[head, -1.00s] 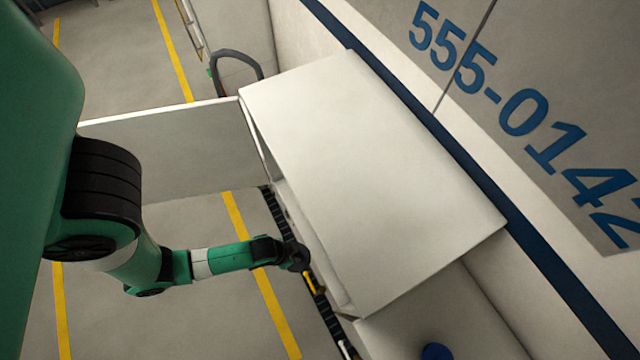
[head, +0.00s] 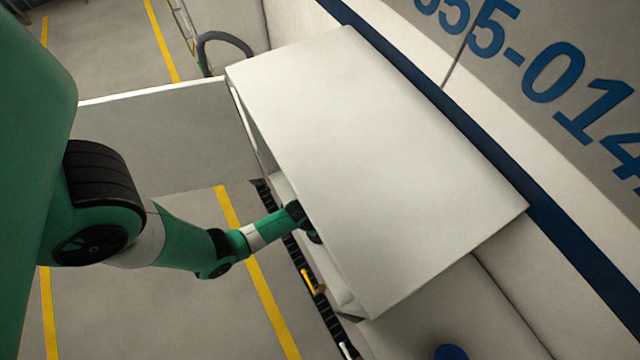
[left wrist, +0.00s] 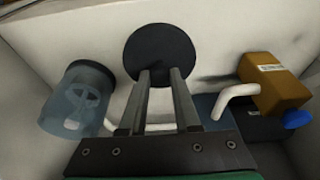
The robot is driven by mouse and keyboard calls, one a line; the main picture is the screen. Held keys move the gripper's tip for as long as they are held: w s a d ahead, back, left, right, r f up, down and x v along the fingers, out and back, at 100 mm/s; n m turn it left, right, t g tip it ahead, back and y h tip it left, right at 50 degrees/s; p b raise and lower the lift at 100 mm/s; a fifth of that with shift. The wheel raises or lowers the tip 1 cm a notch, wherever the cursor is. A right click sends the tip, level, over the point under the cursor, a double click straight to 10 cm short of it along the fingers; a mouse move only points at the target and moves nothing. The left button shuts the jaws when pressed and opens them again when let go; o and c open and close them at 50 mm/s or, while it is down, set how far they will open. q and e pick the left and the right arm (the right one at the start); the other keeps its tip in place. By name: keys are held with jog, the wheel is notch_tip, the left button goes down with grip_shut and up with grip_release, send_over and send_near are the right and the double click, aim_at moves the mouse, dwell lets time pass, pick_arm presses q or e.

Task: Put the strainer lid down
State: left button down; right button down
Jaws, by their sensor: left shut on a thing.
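The strainer lid (left wrist: 160,50), a dark round disc, shows in the left wrist view at the tips of my left gripper (left wrist: 161,74). The gripper's two fingers are shut on its near edge. Whether the disc touches the pale surface behind it I cannot tell. In the head view my left arm reaches in under the top of the white cabinet (head: 370,160), and the gripper and lid are hidden there. My right gripper is in neither view.
Inside, a clear bluish container (left wrist: 72,108) with a dark rim stands left of the lid. A white bent pipe (left wrist: 232,95), a brown box (left wrist: 275,85) and a blue cap (left wrist: 298,119) are at right. The cabinet's door (head: 160,140) stands open at left.

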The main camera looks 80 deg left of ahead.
pick_arm(q)
jog(key=shift+b+x, duration=1.35)
jog(key=shift+x, duration=0.6)
jog(key=shift+s+a, duration=0.1)
jog(key=shift+s, duration=0.1)
jog(key=shift+f, duration=0.2)
jog(key=c, duration=0.6)
grip_release()
jog(key=shift+r, duration=0.1)
jog(key=p+v, duration=1)
jog(key=v, duration=0.2)
jog(key=shift+r+p, duration=0.1)
jog(key=shift+p, duration=0.3)
